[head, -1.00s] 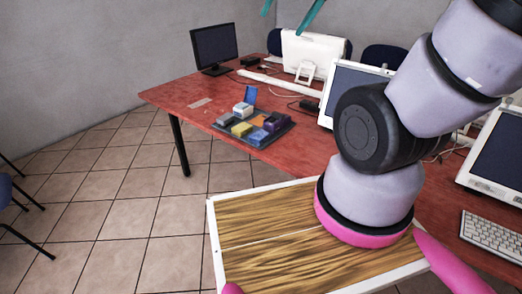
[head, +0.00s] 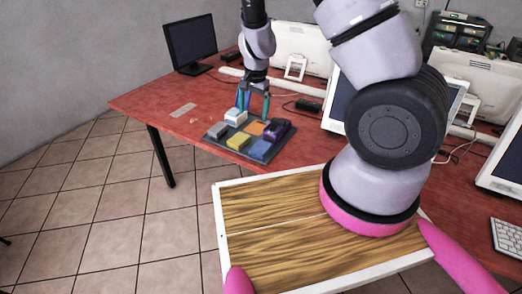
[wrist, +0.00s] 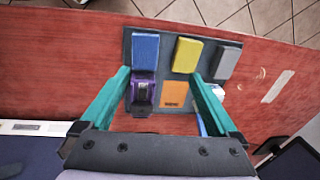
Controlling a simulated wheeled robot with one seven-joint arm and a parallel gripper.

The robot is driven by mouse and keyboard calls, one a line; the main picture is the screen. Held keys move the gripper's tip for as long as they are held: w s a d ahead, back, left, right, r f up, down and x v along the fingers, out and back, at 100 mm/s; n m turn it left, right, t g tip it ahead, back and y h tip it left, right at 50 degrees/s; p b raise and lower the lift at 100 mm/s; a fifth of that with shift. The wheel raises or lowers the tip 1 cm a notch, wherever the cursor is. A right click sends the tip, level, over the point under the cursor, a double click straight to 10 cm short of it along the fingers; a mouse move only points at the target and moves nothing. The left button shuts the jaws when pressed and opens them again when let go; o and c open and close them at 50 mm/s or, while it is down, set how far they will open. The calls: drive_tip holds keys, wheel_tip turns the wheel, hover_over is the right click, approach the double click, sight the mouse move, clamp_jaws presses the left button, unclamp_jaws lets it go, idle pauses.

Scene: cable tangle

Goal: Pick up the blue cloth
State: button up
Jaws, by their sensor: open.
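A flat blue folded piece, which looks like the blue cloth (head: 261,149), lies at the front right corner of a dark tray (wrist: 167,62) on the red table. In the wrist view the blue cloth (wrist: 144,48) is at the top, just beyond the left fingertip. My gripper (head: 254,113) has teal fingers pointing down over the tray's back part. It is open and empty, with an orange piece (wrist: 174,94) showing between its fingers in the wrist view. Another blue thing, partly hidden by a finger, stands behind the white box. I cannot tell finger height exactly.
On the tray, yellow (head: 238,140) and grey (head: 219,130) pieces lie beside the blue one. A purple item (head: 277,128) and a white box (head: 235,117) flank the orange piece. Monitors stand behind and right. The table's front left is mostly clear.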

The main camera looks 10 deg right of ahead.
drive_tip(key=h, duration=0.2)
approach(261, 147)
drive_tip(key=f, duration=0.6)
drive_tip(key=w+d+f, duration=0.1)
drive_tip(key=f, duration=0.2)
drive_tip(key=shift+f, duration=0.3)
idle(0.3)
drive_tip(key=c, duration=1.1)
drive_tip(key=shift+r, duration=0.1)
drive_tip(key=shift+r, duration=5.2)
